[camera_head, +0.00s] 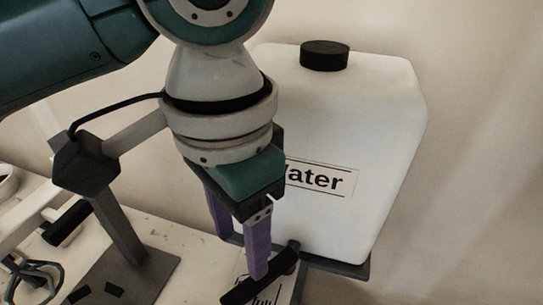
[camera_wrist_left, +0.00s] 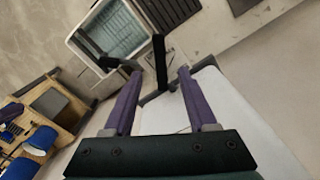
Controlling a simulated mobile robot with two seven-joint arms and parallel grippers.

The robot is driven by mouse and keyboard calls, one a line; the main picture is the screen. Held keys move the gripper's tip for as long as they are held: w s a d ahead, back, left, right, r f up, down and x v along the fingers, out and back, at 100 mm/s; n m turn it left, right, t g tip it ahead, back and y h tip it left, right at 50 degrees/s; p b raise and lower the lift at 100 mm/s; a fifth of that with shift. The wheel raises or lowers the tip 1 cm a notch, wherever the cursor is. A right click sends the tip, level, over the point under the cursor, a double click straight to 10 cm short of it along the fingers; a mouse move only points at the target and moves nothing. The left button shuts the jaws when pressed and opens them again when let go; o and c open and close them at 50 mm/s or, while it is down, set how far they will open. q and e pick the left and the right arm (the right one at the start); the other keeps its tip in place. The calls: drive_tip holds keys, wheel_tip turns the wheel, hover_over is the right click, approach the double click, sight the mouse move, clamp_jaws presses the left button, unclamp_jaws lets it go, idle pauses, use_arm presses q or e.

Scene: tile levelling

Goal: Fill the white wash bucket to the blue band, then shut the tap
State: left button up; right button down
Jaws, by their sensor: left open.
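The white water tank (camera_head: 375,120) with a black cap stands at the right of the head view; its label is partly hidden by my left gripper (camera_head: 241,257). That gripper points down, its purple fingers apart, at the black tap (camera_head: 262,283) low on the tank's front. In the left wrist view the tap's dark lever (camera_wrist_left: 160,62) shows between the fingertips of my left gripper (camera_wrist_left: 160,73); I cannot tell whether they touch it. I make out no blue band, water level or stream. My right gripper is out of view.
A dark metal stand (camera_head: 125,235) rises from the pale bench (camera_head: 190,245) left of the gripper. Dark tools (camera_head: 35,278) lie at the lower left. In the wrist view, a wooden bench (camera_wrist_left: 60,112) with blue items stands at the left, and a dark grate (camera_wrist_left: 170,12) lies at the top.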

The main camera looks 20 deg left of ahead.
sight(247, 287)
use_arm(q)
wheel_tip(247, 287, down, 10)
drive_tip(key=shift+r, duration=0.15)
idle(0.3)
clamp_jaws()
idle(1.3)
